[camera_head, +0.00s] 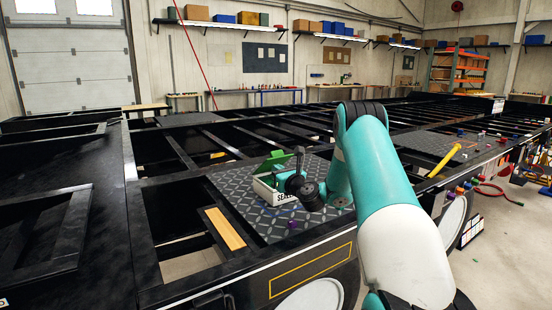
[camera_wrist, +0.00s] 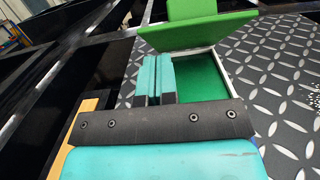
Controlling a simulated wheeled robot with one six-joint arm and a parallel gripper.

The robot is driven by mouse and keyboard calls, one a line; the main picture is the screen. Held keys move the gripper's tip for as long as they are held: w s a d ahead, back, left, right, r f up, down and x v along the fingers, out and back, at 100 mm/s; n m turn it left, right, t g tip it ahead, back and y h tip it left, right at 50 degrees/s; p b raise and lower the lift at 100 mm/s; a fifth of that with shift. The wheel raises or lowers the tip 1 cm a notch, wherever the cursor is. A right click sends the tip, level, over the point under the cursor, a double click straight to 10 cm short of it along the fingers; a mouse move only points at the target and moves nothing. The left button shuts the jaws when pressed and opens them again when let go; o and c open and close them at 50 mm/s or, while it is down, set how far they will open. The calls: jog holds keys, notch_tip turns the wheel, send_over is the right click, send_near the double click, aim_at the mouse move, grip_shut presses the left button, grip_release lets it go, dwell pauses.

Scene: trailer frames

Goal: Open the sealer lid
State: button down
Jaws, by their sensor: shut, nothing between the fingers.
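The sealer box (camera_head: 264,192) is a small white box with a "SEALE…" label, standing on a patterned metal plate. Its green lid (camera_head: 272,161) is raised and tilted up from the box. In the wrist view the lid (camera_wrist: 200,33) stands up at the far side, with an upright green piece above it, and the green inside of the box (camera_wrist: 206,82) shows. My gripper (camera_wrist: 158,60) is shut and empty, its teal fingers side by side at the left of the box opening. Whether the fingers touch the box or lid cannot be told. The arm partly hides the box in the head view.
The patterned plate (camera_head: 252,221) lies on a black trailer frame (camera_head: 130,172) with open gaps between its bars. A wooden block (camera_head: 225,229) lies left of the plate. A small purple item (camera_head: 292,224) is near the plate's front edge. A yellow bar (camera_head: 444,160) is further right.

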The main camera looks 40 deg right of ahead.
jog(key=shift+w+d+r, duration=0.15)
jog(key=shift+w+r, duration=0.5)
jog(key=shift+r, duration=0.15)
jog(key=shift+p, duration=0.35)
